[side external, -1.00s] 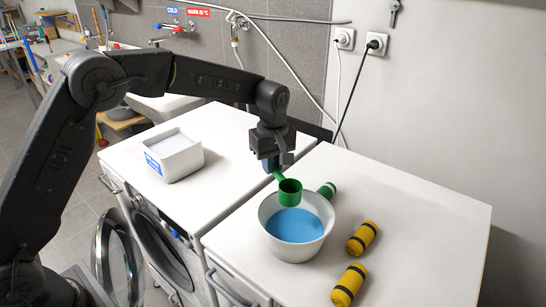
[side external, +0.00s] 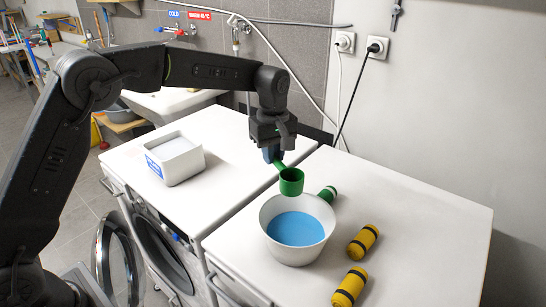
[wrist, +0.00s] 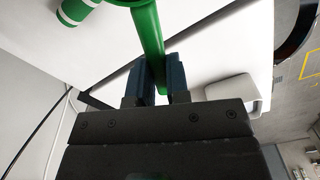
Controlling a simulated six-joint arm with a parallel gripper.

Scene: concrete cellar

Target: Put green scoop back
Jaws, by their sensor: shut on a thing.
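The green scoop (side external: 291,181) hangs above the back rim of a white tub (side external: 273,240) that holds blue contents (side external: 295,229). My gripper (side external: 273,154) is shut on the scoop's handle. In the wrist view the green handle (wrist: 148,35) runs between the two blue fingers of my gripper (wrist: 160,80). The scoop's cup looks upright in the side view; its inside is mostly hidden. The cup is apart from the tub. A white box with a blue label (side external: 174,158) stands on the left machine top.
A green cylinder with a white band (side external: 328,194) lies behind the tub. Two yellow cylinders with dark bands (side external: 363,240) (side external: 350,287) lie to the right. The right worktop (side external: 430,215) is clear beyond them. An open round washer door (side external: 118,258) sticks out at the front.

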